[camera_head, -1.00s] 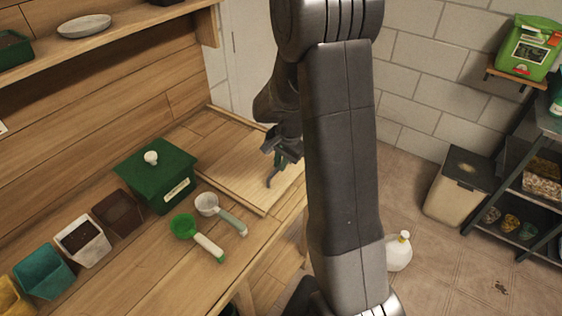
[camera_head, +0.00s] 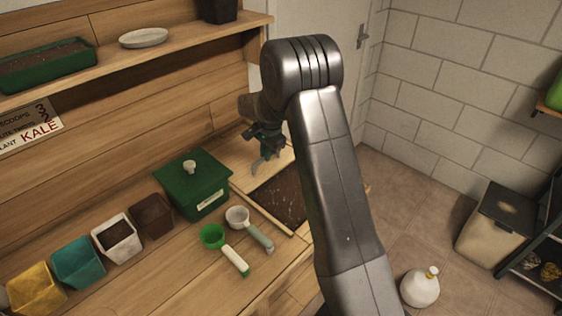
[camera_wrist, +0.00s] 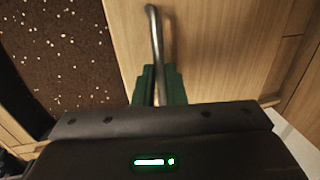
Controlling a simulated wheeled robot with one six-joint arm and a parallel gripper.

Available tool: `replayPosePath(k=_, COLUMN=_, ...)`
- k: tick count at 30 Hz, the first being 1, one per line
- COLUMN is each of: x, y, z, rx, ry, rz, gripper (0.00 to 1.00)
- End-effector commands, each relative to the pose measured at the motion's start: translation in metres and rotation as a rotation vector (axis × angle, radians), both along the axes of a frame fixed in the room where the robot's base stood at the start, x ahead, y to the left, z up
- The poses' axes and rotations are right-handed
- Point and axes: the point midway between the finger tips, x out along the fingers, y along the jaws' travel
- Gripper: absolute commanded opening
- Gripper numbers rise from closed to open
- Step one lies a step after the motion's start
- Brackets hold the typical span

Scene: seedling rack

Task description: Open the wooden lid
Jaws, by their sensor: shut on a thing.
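The wooden lid (camera_head: 246,174) lies at the back of an opening in the bench top, beside the green box. Dark soil (camera_head: 279,196) shows in the uncovered part in front of it. In the wrist view the lid (camera_wrist: 225,45) fills the right, and the soil (camera_wrist: 60,50) with white specks shows at left. My gripper (camera_head: 265,150) is over the lid. In the wrist view its green fingers (camera_wrist: 158,85) are shut on the lid's curved metal handle (camera_wrist: 155,40). The exact finger contact is partly hidden by the gripper body.
A green lidded box (camera_head: 195,190) stands left of the opening. A white-and-grey scoop (camera_head: 248,228) and a green scoop (camera_head: 222,248) lie in front. Several coloured pots line the bench. A shelf (camera_head: 130,60) hangs above. A white jug (camera_head: 420,288) is on the floor.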

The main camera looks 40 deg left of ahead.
Motion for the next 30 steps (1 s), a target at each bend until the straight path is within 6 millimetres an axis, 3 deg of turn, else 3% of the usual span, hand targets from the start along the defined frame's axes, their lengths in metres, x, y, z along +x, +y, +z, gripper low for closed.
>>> replayPosePath(k=6, x=0.002, y=0.024, z=0.001, rx=0.002, ry=-0.001, rz=0.001, gripper=0.0)
replayPosePath(k=19, x=0.003, y=0.028, z=0.0, rx=0.001, ry=-0.001, rz=0.0, gripper=0.0)
replayPosePath(k=20, x=0.003, y=0.028, z=0.0, rx=0.001, ry=-0.001, rz=0.0, gripper=0.12)
replayPosePath(k=23, x=0.003, y=0.028, z=0.0, rx=0.001, ry=-0.001, rz=0.0, gripper=0.32)
replayPosePath(k=30, x=0.003, y=0.027, z=0.0, rx=0.0, ry=0.0, rz=0.0, gripper=0.32)
